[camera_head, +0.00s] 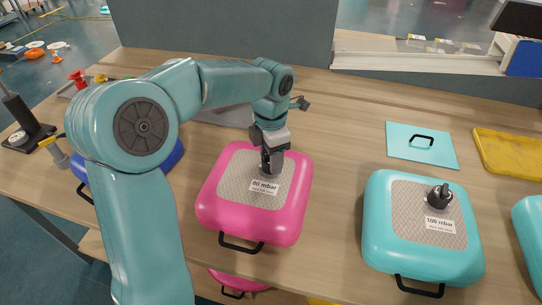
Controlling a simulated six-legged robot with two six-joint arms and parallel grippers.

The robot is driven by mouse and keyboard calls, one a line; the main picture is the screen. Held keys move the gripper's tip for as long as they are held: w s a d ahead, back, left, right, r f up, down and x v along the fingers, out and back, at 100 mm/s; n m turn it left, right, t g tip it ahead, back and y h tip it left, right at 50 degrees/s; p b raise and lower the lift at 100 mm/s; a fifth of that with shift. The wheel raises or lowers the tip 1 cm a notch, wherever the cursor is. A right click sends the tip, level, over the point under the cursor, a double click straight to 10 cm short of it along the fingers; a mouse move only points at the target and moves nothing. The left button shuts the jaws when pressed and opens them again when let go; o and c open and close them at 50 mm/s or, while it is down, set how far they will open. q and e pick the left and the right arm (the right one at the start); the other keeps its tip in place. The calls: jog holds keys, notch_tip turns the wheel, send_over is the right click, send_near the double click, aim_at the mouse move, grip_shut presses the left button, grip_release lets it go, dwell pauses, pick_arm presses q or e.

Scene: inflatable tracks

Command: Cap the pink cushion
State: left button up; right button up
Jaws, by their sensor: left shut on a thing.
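The pink cushion (222,200) lies on the wooden table in the middle of the view, with a grey textured panel, a label that seems to read 00 mbar and a black handle at its front. My left gripper (271,160) points down onto the upper right part of that panel, where the valve is. It is shut on a small dark grey cap, mostly hidden between the fingers. I cannot tell whether the cap is seated on the valve. My right gripper is not in view.
A teal cushion (378,225) with a dark cap (440,195) and a 100 mbar label lies to the right. Behind it are a flat teal piece (400,145) and a yellow one (510,153). A blue cushion (172,158) is partly behind my left arm. Bare table separates pink and teal cushions.

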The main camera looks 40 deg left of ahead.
pick_arm(q)
jog(key=shift+n, duration=1.2)
jog(key=o, duration=1.1)
notch_tip(320, 180, up, 16)
jog(key=p, duration=0.2)
jog(key=shift+r, duration=0.15)
